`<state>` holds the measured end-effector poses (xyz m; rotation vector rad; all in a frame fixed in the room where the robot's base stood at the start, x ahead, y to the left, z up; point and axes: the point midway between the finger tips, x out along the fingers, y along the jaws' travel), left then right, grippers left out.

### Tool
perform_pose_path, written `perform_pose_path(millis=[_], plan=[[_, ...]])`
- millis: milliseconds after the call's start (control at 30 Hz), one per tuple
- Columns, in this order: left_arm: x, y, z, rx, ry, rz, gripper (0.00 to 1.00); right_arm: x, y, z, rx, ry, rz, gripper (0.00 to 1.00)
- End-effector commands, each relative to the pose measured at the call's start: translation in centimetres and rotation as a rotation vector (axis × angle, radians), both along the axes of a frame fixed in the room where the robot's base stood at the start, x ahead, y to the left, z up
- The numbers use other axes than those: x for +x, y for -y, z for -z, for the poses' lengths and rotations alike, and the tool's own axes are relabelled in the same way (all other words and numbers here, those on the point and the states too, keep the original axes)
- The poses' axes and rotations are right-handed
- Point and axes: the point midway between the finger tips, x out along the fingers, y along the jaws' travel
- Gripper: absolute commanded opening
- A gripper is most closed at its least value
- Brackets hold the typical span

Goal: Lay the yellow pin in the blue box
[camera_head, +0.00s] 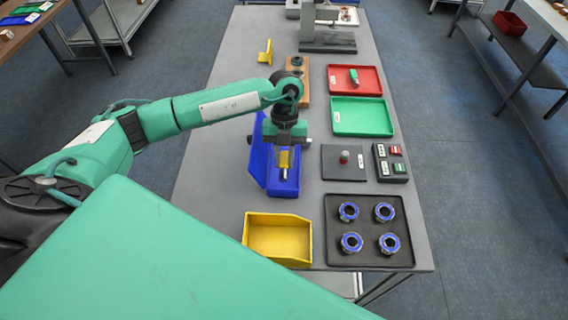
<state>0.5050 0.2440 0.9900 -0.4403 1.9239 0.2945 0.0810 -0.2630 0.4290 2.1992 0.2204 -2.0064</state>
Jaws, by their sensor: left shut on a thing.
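The yellow pin (284,160) is a small yellow block with a grey metal end pointing toward the near side. The blue box (284,190) is an open bin on the grey table, left of centre. My left gripper (284,151) reaches in from the left and points down over the blue box, shut on the yellow pin. The pin shows in front of the box's interior. I cannot tell whether it touches the box floor. The gripper and wrist hide the far part of the box. My right gripper is not in view.
A yellow bin (278,262) stands nearer, beside a black tray (367,257) with several blue-ringed parts. Right of the blue box are a dark plate (330,170) and a button box (390,172).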

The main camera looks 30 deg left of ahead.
Motion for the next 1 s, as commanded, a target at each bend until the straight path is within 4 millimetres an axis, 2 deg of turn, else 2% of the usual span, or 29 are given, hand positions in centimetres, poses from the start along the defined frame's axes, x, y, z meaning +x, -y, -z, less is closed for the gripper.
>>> perform_pose_path(millis=[133, 367, 800, 833, 933, 1000], plan=[[-0.1, 0.0, 1.1, -0.001, -0.003, -0.001, 0.0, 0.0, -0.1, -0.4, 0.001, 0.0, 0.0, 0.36], [-0.1, 0.1, 4.2, 0.0, -0.001, 0.0, 0.0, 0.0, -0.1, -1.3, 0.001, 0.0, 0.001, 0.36], [0.0, 0.0, 5.1, 0.0, 0.0, 0.0, 0.0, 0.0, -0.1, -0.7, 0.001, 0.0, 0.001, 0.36], [0.0, 0.0, 5.1, 0.0, 0.0, 0.0, 0.23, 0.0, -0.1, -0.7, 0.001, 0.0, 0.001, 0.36], [0.0, 0.0, 5.0, 0.0, 0.0, 0.0, 0.43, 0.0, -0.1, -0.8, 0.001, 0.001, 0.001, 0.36], [0.0, 0.0, 5.0, 0.0, 0.0, 0.0, 0.43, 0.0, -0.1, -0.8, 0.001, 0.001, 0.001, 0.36]])
